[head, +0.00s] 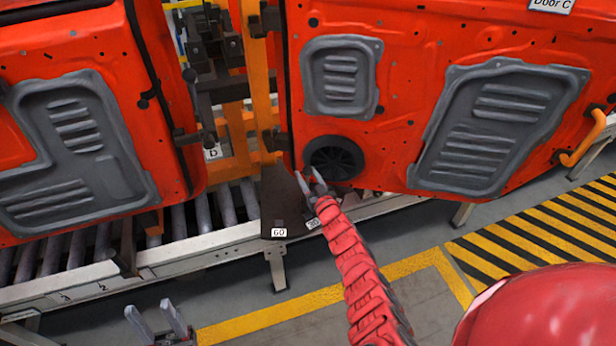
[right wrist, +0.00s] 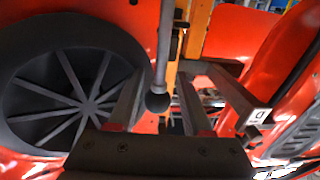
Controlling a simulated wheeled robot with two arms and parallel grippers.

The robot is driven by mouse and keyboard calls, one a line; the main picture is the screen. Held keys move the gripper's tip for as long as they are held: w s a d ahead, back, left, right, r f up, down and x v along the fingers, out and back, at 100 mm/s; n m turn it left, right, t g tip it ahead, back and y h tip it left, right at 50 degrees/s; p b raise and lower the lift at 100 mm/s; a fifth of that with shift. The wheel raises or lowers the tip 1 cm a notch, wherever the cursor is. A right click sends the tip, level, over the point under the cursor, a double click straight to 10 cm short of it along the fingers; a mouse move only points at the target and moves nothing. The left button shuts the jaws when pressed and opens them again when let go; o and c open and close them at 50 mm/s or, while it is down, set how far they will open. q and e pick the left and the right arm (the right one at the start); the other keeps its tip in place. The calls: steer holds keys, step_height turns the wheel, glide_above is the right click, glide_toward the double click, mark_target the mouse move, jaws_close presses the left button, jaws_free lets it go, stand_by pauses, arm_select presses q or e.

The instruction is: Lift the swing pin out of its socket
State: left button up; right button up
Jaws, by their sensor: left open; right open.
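A thin grey rod with a dark ball knob, which looks like the swing pin (head: 197,103), stands upright at the gap beside the left door. Its lower end meets a dark bracket (head: 188,138); I cannot tell how deep it sits. A grey rod with a black ball (right wrist: 158,101) shows in the right wrist view, between my fingers in the picture; whether it is the same rod is unclear. My right gripper (head: 311,184) is open and empty, in front of the right door's round speaker. My left gripper (head: 160,324) is open and empty at the lower left.
Two orange-red doors hang left (head: 170,120) and right (head: 420,60) over a roller conveyor (head: 215,243). The black speaker (head: 333,157) shows near my right gripper. An orange post (head: 257,85) stands in the gap. A dark plate (head: 283,200) lies below. The floor in front is clear.

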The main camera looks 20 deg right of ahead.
steer(key=shift+s, duration=0.1)
steer(key=shift+s+d, duration=0.2)
steer(key=shift+s, duration=0.4)
steer(key=s+d+b, duration=0.1)
steer(key=s+b, duration=0.3)
steer(key=s, duration=1.2)
steer(key=shift+d, duration=0.2)
